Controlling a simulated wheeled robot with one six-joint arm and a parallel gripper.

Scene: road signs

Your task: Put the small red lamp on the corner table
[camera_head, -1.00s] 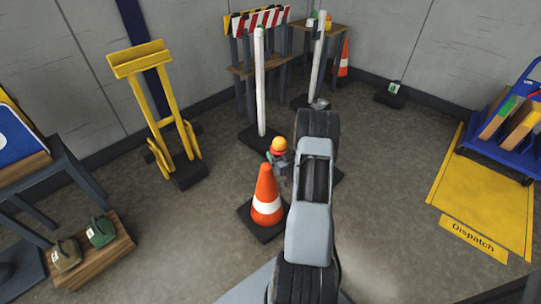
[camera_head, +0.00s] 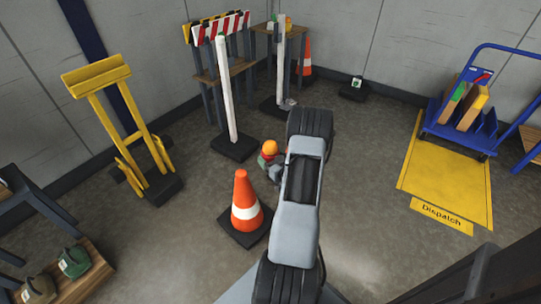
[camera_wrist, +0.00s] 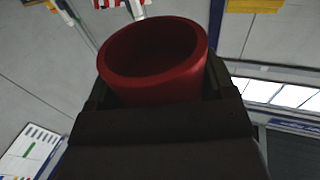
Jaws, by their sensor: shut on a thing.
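My gripper (camera_head: 271,168) is shut on the small red lamp (camera_head: 268,155), held up in front of my arm. In the head view the lamp has an orange dome, with red and a bit of green below. In the wrist view its red round body (camera_wrist: 155,60) fills the space between the jaws, with a dark hollow end. The corner table (camera_head: 262,30), with a wooden top and grey legs, stands at the back, well beyond my gripper. Small green, white and orange items stand on it; part of it is hidden behind a white post.
A traffic cone (camera_head: 245,205) stands just left of my arm. White posts (camera_head: 227,90) on dark bases and a striped barrier (camera_head: 218,27) stand before the corner. Another cone (camera_head: 306,60) stands right of the corner table. Open floor lies right, toward the yellow Dispatch mat (camera_head: 440,185).

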